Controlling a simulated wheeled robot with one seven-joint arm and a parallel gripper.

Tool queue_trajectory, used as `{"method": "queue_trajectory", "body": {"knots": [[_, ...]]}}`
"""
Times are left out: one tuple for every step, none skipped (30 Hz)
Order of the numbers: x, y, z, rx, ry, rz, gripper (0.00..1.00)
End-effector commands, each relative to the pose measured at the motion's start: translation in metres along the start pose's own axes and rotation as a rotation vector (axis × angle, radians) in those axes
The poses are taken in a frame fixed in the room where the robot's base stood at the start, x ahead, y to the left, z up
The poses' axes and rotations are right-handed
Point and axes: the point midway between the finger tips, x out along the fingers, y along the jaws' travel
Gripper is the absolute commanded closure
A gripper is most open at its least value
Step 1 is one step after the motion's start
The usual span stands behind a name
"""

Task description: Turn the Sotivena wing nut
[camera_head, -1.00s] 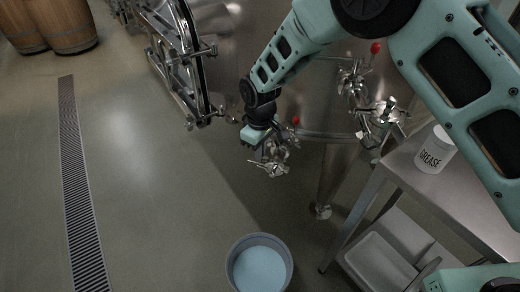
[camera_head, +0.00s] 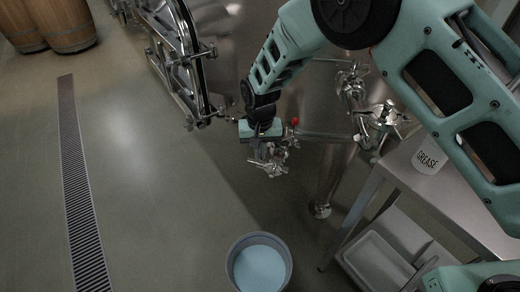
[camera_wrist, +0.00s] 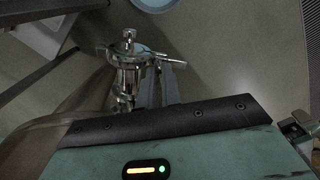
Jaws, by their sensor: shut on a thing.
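A shiny steel fitting with a clamp (camera_head: 279,153) sits on the end of a pipe low on the steel vat. In the wrist view the fitting (camera_wrist: 127,70) stands left of my fingers, and a thin metal wing (camera_wrist: 172,61) reaches from it to the fingertips. I take this for the wing nut; no name label is readable. My gripper (camera_head: 265,163) is at the fitting's left side, shut on the wing; its grey fingers also show in the wrist view (camera_wrist: 168,82). The nut's middle is partly hidden by fittings and fingers.
A grey bucket (camera_head: 232,268) with pale blue liquid stands on the floor below. A steel table (camera_head: 400,172) with a grease tub (camera_head: 430,157) is at right. Other valves (camera_head: 378,122) are on the vat (camera_head: 228,30).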

Motion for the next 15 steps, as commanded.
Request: {"method": "queue_trajectory", "body": {"knots": [[-0.0011, -0.0003, -0.0004, 0.024, 0.001, 0.0, 1.0], [-0.0011, -0.0003, -0.0004, 0.039, 0.001, -0.001, 1.0], [-0.001, -0.0003, -0.0003, 0.056, 0.001, -0.001, 1.0], [-0.001, -0.0003, -0.0004, 0.067, 0.001, -0.001, 1.0], [-0.001, -0.0003, -0.0004, 0.078, 0.002, 0.0, 1.0], [-0.001, -0.0002, -0.0005, 0.09, 0.002, 0.0, 1.0], [-0.001, -0.0002, -0.0005, 0.098, 0.002, 0.0, 1.0], [-0.0009, -0.0001, -0.0005, 0.105, 0.002, 0.0, 1.0], [-0.0009, -0.0001, -0.0005, 0.114, 0.002, 0.0, 1.0], [-0.0009, -0.0001, -0.0005, 0.119, 0.002, 0.0, 1.0], [-0.0008, -0.0001, -0.0005, 0.123, 0.002, -0.001, 1.0], [-0.0008, -0.0001, -0.0005, 0.127, 0.002, -0.001, 1.0], [-0.0008, -0.0001, -0.0006, 0.129, 0.002, -0.001, 1.0], [-0.0007, -0.0001, -0.0006, 0.131, 0.002, -0.001, 1.0], [-0.0007, -0.0001, -0.0006, 0.133, 0.002, -0.001, 1.0]]}}
